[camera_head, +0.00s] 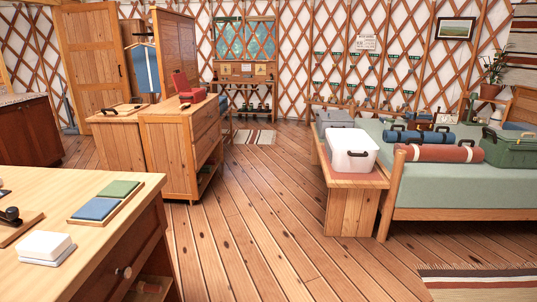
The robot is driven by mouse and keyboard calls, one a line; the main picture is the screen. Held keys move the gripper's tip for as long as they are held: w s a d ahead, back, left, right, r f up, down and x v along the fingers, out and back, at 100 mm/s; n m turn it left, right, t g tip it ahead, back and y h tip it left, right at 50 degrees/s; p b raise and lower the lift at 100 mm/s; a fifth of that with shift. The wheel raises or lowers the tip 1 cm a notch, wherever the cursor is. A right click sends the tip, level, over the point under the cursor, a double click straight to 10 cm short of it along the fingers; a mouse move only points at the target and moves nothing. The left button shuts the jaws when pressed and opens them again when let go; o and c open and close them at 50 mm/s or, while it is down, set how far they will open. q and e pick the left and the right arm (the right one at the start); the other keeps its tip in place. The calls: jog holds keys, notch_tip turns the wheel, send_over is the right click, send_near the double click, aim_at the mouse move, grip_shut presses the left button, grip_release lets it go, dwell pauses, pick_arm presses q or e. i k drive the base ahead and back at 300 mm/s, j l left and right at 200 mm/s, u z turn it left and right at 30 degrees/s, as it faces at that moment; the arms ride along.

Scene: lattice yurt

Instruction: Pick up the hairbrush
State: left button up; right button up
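I cannot make out a hairbrush for certain in the head view. A small dark object (10,215), too small to name, lies on a wooden board on the near wooden counter at the left edge. Another dark, thin item (124,109) lies on the low wooden cabinet further back. Neither of my grippers shows in this view.
The near counter (125,179) holds blue and green pads and a white box (45,247). A wooden dresser (189,142) stands behind it with a red case (188,87) on top. A bench (352,200) and bed (425,184) fill the right. The plank floor (255,215) between is clear.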

aim_at(184, 106)
jog(key=i, duration=0.7)
jog(key=i+u, duration=0.15)
jog(key=i, duration=0.5)
jog(key=i+l, duration=0.1)
jog(key=i, duration=0.6)
jog(key=i+l+u, duration=0.1)
jog(key=i, duration=0.6)
jog(key=i+l, duration=0.15)
jog(key=i, duration=0.5)
jog(key=i+j+u, duration=0.1)
jog(key=i+u, duration=0.3)
jog(key=i, duration=0.55)
jog(key=i+l+u, duration=0.35)
jog(key=i, duration=0.6)
jog(key=j, duration=0.1)
